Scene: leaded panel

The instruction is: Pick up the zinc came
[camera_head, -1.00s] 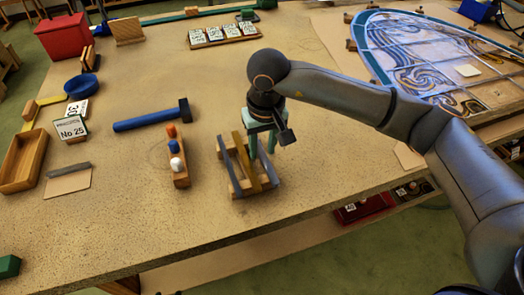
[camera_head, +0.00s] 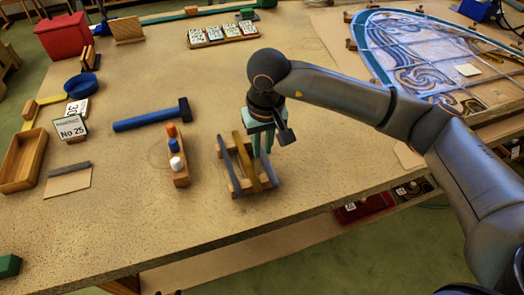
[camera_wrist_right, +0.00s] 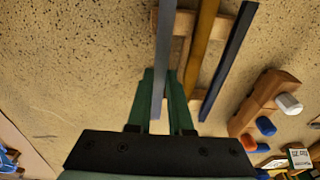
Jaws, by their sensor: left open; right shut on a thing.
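Three long came strips lie side by side across a small wooden rack (camera_head: 240,191) near the table's front edge. The light grey strip, which looks like the zinc came (camera_head: 269,174), is the rightmost in the head view; it also shows in the right wrist view (camera_wrist_right: 164,55). The brass-coloured strip (camera_head: 246,158) is in the middle and a darker grey strip (camera_head: 229,165) is at the left. My right gripper (camera_head: 263,152) points down with its green fingers shut around the light grey strip, which still lies at the rack. My left gripper is not in view.
A wooden block with capped bottles (camera_head: 178,166) stands left of the rack. A blue-handled hammer (camera_head: 150,118) lies behind it. The leaded panel (camera_head: 430,55) is at the back right. The table is bare in front of the rack.

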